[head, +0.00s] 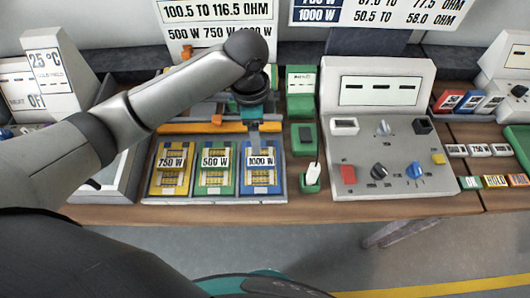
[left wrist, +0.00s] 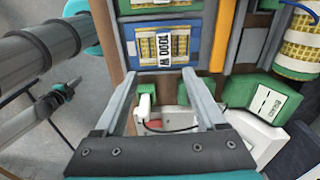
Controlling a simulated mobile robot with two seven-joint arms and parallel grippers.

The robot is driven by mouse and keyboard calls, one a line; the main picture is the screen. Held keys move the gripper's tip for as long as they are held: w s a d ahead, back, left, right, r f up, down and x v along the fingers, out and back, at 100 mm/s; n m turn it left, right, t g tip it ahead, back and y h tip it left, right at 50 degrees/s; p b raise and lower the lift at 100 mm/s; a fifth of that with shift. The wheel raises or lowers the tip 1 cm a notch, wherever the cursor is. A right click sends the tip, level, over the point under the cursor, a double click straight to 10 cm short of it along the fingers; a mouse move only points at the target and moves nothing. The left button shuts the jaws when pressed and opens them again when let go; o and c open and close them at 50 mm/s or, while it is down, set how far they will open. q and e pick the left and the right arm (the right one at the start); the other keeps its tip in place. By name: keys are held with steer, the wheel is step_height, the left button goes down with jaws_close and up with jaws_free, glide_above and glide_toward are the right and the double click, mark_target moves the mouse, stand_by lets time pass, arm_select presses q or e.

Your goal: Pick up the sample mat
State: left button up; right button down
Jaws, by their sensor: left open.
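Three mats lie side by side in a grey tray (head: 215,200) on the bench: a yellow 750 W mat (head: 170,182), a green 500 W mat (head: 214,182) and a blue 1000 W mat (head: 262,184). Each has a gold mesh and a white label. My left gripper (head: 255,148) is over the far part of the blue mat and hides some of it. In the left wrist view the left gripper (left wrist: 158,74) is open, with nothing between its fingers. The blue mat (left wrist: 162,30) shows just beyond the fingertips. I cannot tell whether they touch. My right gripper is not in view.
An orange bar (head: 190,128) runs behind the mats. To the right stand a small green holder (head: 310,180) with a white piece, a green box (head: 302,138) and a grey control panel (head: 385,160) with knobs. The bench's front edge (head: 240,212) is clear.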

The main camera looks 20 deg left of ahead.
arm_select(q)
steer(key=a, duration=0.1)
steer(key=b, duration=0.1)
glide_above(255, 161)
step_height(255, 161, down, 8)
steer(key=shift+f+b, duration=0.5)
steer(key=shift+f, duration=2.6)
jaws_close()
steer(key=shift+r, duration=0.1)
